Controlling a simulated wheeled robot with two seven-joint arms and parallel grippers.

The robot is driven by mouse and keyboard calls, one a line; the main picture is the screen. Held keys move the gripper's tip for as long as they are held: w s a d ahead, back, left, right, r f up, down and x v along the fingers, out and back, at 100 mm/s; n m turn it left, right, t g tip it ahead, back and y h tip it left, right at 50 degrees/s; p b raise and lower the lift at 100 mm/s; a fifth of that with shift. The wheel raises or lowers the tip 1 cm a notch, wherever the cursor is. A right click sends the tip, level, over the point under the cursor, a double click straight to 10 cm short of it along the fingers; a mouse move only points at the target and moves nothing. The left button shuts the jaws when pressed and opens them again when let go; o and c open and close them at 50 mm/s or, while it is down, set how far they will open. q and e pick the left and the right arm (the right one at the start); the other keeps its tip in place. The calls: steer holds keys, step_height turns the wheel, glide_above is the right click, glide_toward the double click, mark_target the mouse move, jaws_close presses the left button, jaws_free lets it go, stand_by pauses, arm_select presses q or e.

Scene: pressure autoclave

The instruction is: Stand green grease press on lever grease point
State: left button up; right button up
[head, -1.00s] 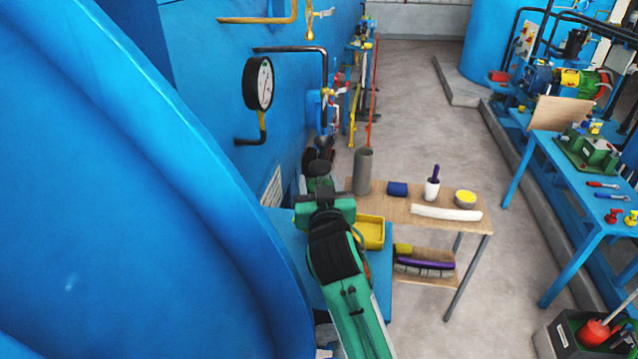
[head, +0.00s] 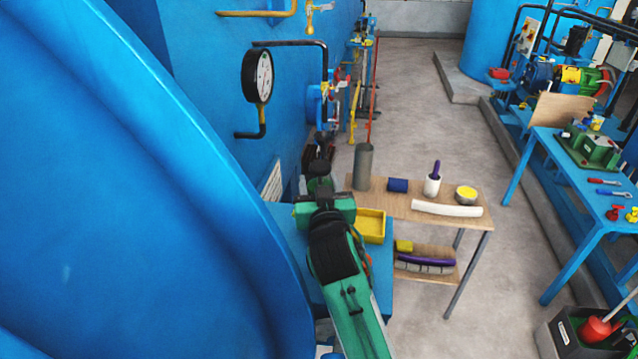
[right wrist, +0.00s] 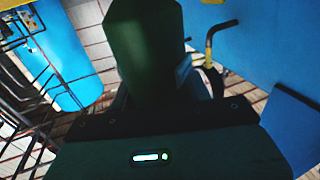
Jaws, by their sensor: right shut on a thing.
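My right gripper (head: 320,170) is at the end of my green arm in the head view, beside the blue vessel wall. In the right wrist view a dark green block-like thing (right wrist: 145,45), which looks like the green grease press, stands out from my gripper's dark body. My gripper is shut on it. Its lower end is hidden by the gripper body, and its tilt is hard to judge. The lever grease point cannot be made out in either view. My left gripper is not in view.
A large curved blue door (head: 120,200) fills the left. A gauge (head: 258,75) and pipes stick out from the wall. A small wooden table (head: 400,208) with a grey cylinder (head: 362,167) stands to the right, near a yellow tray (head: 371,226). The floor beyond is clear.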

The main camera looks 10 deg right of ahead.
steer(key=shift+f, duration=0.4)
steer(key=o, duration=1.4)
